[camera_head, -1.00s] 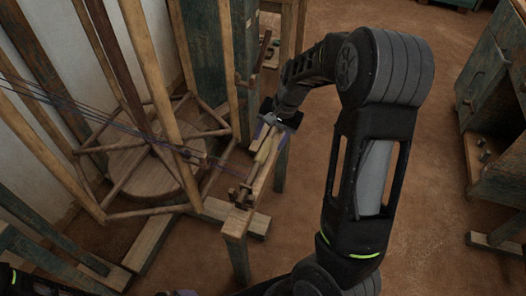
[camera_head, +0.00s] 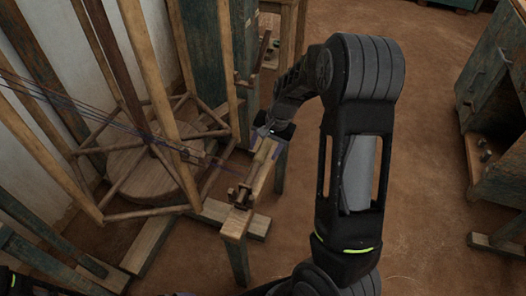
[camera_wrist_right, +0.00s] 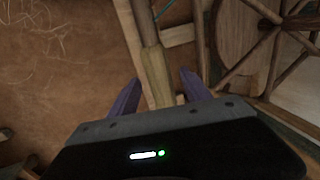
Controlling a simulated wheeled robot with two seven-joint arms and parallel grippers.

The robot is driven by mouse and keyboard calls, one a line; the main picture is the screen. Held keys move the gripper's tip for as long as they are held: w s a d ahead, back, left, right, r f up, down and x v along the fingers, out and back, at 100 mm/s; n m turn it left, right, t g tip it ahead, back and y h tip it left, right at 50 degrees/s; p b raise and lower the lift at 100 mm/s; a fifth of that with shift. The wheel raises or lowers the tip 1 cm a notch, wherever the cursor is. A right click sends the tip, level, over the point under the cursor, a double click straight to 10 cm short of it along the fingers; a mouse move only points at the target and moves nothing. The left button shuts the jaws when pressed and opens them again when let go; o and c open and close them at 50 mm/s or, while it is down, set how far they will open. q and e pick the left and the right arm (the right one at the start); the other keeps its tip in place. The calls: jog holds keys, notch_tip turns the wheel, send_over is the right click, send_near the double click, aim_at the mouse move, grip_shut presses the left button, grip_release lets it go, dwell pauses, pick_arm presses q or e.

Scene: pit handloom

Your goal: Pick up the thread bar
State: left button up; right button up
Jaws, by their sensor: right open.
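The thread bar seems to be the pale tan, rounded wooden piece (camera_head: 262,152) lying along the narrow wooden stand at the centre of the head view. In the right wrist view the bar (camera_wrist_right: 157,77) runs up the picture between my fingers. My right gripper (camera_head: 268,142) is over the bar's far end, open, with one purple finger on each side. In the right wrist view the open fingers (camera_wrist_right: 160,84) straddle the bar with gaps on both sides. The bar's near end in that view is hidden behind the gripper body. My left gripper is out of view.
A wooden reel frame (camera_head: 128,213) with slanted poles stands left of the stand, with dark threads (camera_head: 100,118) stretched across it. A wooden peg piece (camera_head: 240,195) sits at the stand's near end. A green-grey cabinet (camera_head: 490,90) stands far right. The brown floor between is clear.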

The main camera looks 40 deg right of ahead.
jog(key=shift+c, duration=0.2)
grip_shut()
dwell(0.6)
